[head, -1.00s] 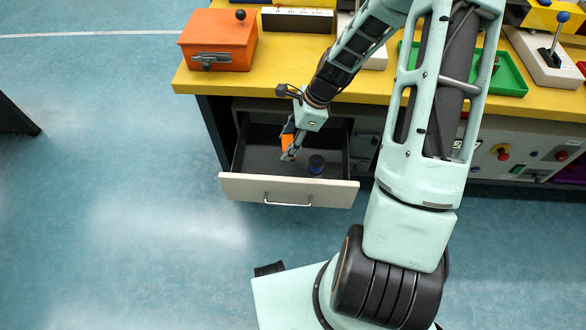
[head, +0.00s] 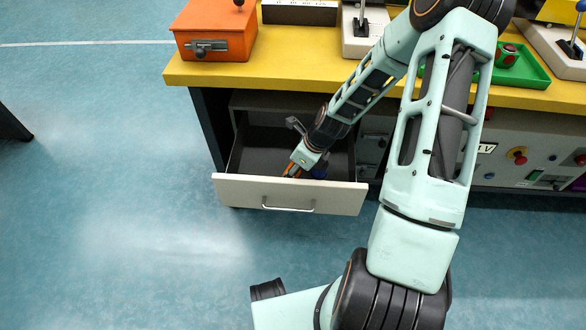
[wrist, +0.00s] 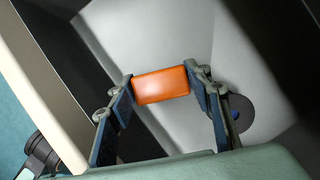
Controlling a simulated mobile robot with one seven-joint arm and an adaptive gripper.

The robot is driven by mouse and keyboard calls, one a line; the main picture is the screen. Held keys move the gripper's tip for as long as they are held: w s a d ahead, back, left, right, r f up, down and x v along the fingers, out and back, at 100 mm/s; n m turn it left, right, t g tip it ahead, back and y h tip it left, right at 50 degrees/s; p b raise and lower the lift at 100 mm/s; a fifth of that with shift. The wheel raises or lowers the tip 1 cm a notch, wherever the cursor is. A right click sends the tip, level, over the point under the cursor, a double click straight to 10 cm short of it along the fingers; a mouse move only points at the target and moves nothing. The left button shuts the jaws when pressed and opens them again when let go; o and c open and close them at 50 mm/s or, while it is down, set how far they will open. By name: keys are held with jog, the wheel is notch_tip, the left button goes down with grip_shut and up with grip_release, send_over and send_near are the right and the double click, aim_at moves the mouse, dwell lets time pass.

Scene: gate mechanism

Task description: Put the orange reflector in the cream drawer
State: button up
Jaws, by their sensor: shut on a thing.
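The cream drawer (head: 235,190) is pulled out below the yellow bench, its front panel facing me. My gripper (head: 290,171) is down inside the drawer, behind the front panel. It is shut on the orange reflector (wrist: 161,85), which sits between both fingers in the wrist view. In the head view only a sliver of orange shows at the fingers. The wrist view shows the grey drawer floor beyond the reflector; I cannot tell whether the reflector touches it. The drawer's cream front shows at the left of the wrist view (wrist: 40,80).
A dark round object with a blue centre (wrist: 236,113) is in the drawer, just right of my gripper's right finger. The yellow bench top (head: 290,84) overhangs the drawer's back. An orange box (head: 215,32) stands on the bench. Floor left of the drawer is clear.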

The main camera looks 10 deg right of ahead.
jog(key=shift+f, duration=0.9)
jog(key=w, duration=0.1)
jog(key=w+b, duration=0.1)
jog(key=w+d+b, duration=0.1)
jog(key=shift+w+d+f, duration=0.1)
jog(key=shift+w+f, duration=0.3)
jog(key=shift+f, duration=0.2)
jog(key=o, duration=1.3)
jog(key=shift+f, duration=0.1)
jog(key=shift+c, duration=0.2)
